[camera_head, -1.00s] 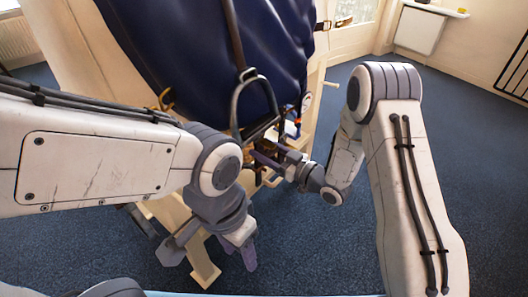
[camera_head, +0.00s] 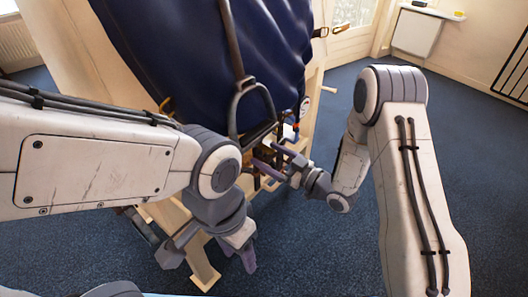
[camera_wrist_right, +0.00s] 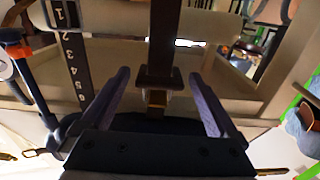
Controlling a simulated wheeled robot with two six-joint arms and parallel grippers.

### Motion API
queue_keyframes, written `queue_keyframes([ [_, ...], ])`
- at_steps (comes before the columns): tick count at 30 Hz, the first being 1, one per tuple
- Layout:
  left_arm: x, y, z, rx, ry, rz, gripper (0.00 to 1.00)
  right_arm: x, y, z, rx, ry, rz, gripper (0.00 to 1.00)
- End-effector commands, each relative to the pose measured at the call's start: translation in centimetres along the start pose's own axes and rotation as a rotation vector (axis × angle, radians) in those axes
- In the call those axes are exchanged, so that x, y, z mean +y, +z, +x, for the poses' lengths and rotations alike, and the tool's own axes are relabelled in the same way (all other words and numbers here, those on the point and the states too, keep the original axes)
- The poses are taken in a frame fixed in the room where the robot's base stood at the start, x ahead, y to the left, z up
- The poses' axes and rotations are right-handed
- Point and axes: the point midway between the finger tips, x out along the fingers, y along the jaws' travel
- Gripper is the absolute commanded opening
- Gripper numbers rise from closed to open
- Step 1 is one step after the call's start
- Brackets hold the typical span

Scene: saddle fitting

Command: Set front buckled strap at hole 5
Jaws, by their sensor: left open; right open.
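A dark brown strap (camera_wrist_right: 165,40) shows in the middle of the right wrist view, with a small brass buckle (camera_wrist_right: 157,97) at its near end. My right gripper (camera_wrist_right: 158,85) is open, one finger on each side of the strap, with gaps on both sides. In the head view my right gripper (camera_head: 269,158) is beside the rack under the stirrup. The strap's holes cannot be made out. A dark strip (camera_wrist_right: 75,52) with white numbers lies to the left of the strap. My left gripper (camera_head: 236,252) is open and empty, low in front of the wooden stand.
A stirrup iron (camera_head: 252,108) hangs on a leather over the dark blue saddle cover (camera_head: 180,45), just above my right gripper. The pale wooden stand (camera_head: 203,268) rises behind my left gripper. The blue carpet (camera_head: 325,255) is clear at right.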

Motion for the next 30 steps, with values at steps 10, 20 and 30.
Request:
queue_keyframes([
  [10, 0.1, -0.1, -2.0, 0.000, 0.000, 0.000, 0.50, 0.0, -0.2, -6.8, -0.001, 0.005, 0.004, 0.95],
  [20, 0.2, -0.1, -2.2, 0.000, 0.000, 0.000, 0.50, -0.1, -0.1, -8.5, 0.001, -0.001, 0.001, 0.95],
  [30, 0.2, -0.1, -2.2, 0.000, 0.000, 0.000, 0.50, -0.1, -0.1, -8.5, 0.001, -0.001, 0.001, 0.95],
])
